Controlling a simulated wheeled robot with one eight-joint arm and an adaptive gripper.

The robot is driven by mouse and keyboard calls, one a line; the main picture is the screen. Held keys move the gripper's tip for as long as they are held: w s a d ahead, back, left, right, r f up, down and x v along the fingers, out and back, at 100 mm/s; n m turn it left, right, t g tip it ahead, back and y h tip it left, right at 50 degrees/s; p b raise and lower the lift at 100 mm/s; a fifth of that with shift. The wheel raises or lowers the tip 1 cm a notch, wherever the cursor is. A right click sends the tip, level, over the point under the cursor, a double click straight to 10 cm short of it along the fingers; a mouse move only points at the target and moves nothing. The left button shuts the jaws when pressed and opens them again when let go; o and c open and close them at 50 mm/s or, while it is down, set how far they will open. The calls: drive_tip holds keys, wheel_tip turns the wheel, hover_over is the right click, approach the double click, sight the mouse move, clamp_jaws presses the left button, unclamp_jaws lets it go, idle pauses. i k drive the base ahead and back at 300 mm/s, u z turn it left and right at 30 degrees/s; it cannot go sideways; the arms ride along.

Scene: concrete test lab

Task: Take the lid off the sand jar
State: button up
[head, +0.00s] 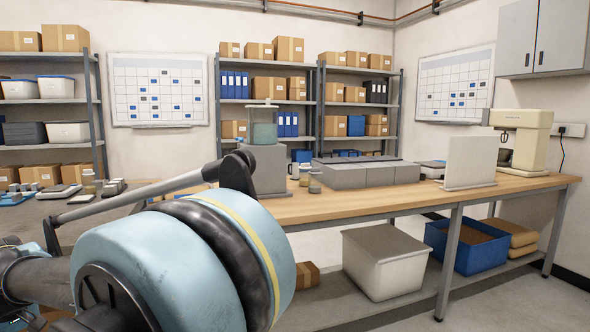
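I cannot surely tell which vessel is the sand jar. Two small tan-and-grey jars (315,183) stand close together on the wooden bench, in front of the left end of a long grey block; they are too small to tell lids or contents. My gripper is not in view. A large pale blue and black part of my own arm fills the lower left and hides part of both tables.
A grey block with a clear teal-tinted vessel (264,134) stands left of the jars. The long grey block (365,175), a white upright panel (468,161) and a cream machine (524,138) stand along the wooden bench (400,197). Its front strip is mostly clear.

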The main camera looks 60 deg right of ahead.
sight(304, 173)
drive_tip(key=z, duration=0.05)
drive_tip(key=k, duration=2)
drive_tip(key=z, duration=2)
drive_tip(key=i, duration=1.7)
drive_tip(key=u, duration=0.05)
